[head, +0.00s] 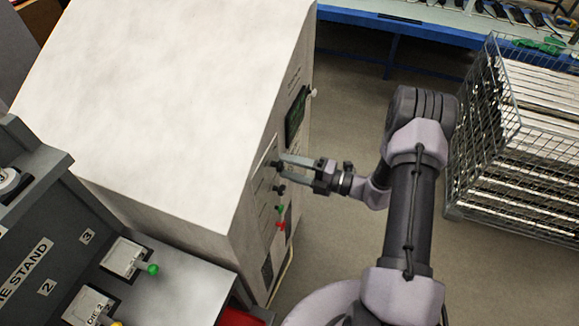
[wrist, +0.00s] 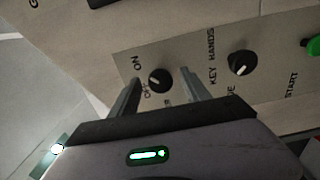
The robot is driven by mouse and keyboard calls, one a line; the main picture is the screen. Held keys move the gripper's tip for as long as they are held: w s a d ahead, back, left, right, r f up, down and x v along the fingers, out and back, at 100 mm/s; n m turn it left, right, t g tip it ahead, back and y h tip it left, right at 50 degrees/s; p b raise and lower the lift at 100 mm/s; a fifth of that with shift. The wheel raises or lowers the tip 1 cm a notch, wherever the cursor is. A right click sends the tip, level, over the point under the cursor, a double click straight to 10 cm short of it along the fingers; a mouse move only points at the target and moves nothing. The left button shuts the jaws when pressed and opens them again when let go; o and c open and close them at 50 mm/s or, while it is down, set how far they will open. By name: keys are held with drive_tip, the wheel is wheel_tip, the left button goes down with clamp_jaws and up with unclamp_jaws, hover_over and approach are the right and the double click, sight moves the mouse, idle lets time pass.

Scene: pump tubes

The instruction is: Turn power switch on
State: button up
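The power switch (wrist: 160,80) is a round black knob with a white pointer mark, between the labels ON and OFF on the cabinet's panel. My gripper (wrist: 158,88) is open in the wrist view, with one finger on each side of this knob. I cannot tell whether either finger touches it. In the head view my gripper (head: 279,166) reaches left to the panel on the white cabinet (head: 170,100), and its fingers are apart at the upper knob.
A second black knob (wrist: 242,63) labelled KEY and HANDS sits right of the switch, with a green START button (wrist: 314,46) beyond. A red button (head: 281,225) is lower on the panel. A wire cage (head: 515,140) stands right, and grey floor (head: 340,220) lies between.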

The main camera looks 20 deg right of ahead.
drive_tip(key=v, duration=1.7)
drive_tip(key=shift+s+d, duration=0.15)
drive_tip(key=shift+r, duration=0.1)
drive_tip(key=s+a+r+n+g+h+b, duration=0.25)
drive_tip(key=a+n+g, duration=0.25)
drive_tip(key=a+n, duration=0.3)
drive_tip(key=s+a+r+n+g+h+b, duration=0.1)
drive_tip(key=a+r+n+g+b, duration=0.35)
drive_tip(key=n, duration=0.55)
drive_tip(key=s+a+r+n+t+h+b, duration=0.1)
drive_tip(key=s+a+n+t+h+b, duration=0.1)
drive_tip(key=n, duration=0.8)
drive_tip(key=s+a+r+n+t+h+b, duration=0.2)
drive_tip(key=s+a+n+h+b, duration=0.2)
drive_tip(key=s+n+h, duration=0.3)
drive_tip(key=s+n+b, duration=0.1)
drive_tip(key=s+n, duration=0.1)
drive_tip(key=n, duration=0.2)
drive_tip(key=shift+a+t, duration=0.25)
drive_tip(key=shift+t, duration=0.1)
